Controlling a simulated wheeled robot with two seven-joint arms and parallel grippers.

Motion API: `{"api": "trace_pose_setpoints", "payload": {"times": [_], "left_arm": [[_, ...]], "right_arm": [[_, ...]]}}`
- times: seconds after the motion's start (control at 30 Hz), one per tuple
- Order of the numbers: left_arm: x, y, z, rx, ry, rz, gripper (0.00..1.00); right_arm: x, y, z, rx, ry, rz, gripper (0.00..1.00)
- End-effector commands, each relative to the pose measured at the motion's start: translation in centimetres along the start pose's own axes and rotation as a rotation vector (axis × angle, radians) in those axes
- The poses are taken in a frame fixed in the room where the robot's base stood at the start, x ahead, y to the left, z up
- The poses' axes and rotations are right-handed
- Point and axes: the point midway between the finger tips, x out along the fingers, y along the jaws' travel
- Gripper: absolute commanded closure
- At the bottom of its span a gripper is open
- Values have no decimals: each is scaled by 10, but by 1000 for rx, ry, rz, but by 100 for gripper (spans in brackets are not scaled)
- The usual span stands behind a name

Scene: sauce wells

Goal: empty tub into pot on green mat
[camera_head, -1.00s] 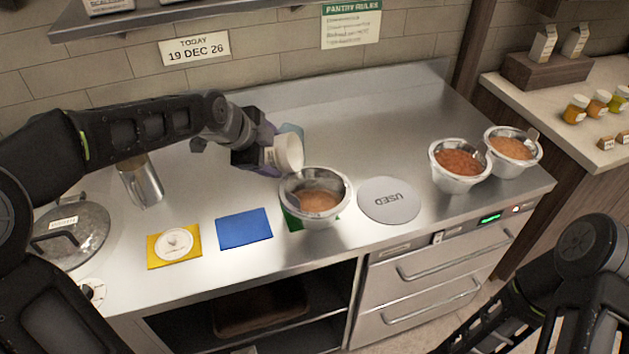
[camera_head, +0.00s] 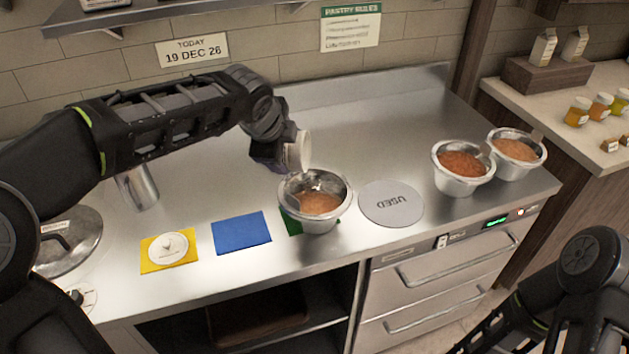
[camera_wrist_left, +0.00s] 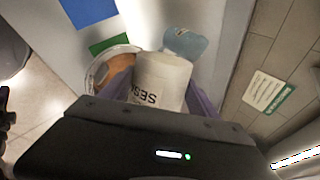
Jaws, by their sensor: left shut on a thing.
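My left gripper (camera_head: 285,152) is shut on a white tub (camera_head: 300,150). In the left wrist view the tub (camera_wrist_left: 160,80) sits between the fingers and carries dark lettering. The tub is tipped with its mouth toward the metal pot (camera_head: 343,196), at the pot's back left rim. The pot holds orange-brown sauce (camera_head: 318,204) and stands on the green mat (camera_head: 293,226), which it mostly covers. The tub's inside is hidden, and I cannot tell whether anything is flowing out. My right arm shows at the lower right, but its gripper is out of view.
A grey USED disc (camera_head: 390,204) lies right of the pot. Two sauce-filled pots (camera_head: 462,187) (camera_head: 517,172) stand farther right. A blue mat (camera_head: 241,233) is bare; a yellow mat (camera_head: 152,262) bears a white lid (camera_head: 170,246).

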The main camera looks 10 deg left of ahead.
Motion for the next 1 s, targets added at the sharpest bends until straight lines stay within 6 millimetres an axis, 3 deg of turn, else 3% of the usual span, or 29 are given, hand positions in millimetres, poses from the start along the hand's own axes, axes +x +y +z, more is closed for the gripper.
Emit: {"api": "trace_pose_setpoints", "payload": {"times": [1.0], "left_arm": [[-8, -7, -18, 148, -207, -8, 94]], "right_arm": [[8, 3, -1, -1, 2, -2, 100]]}}
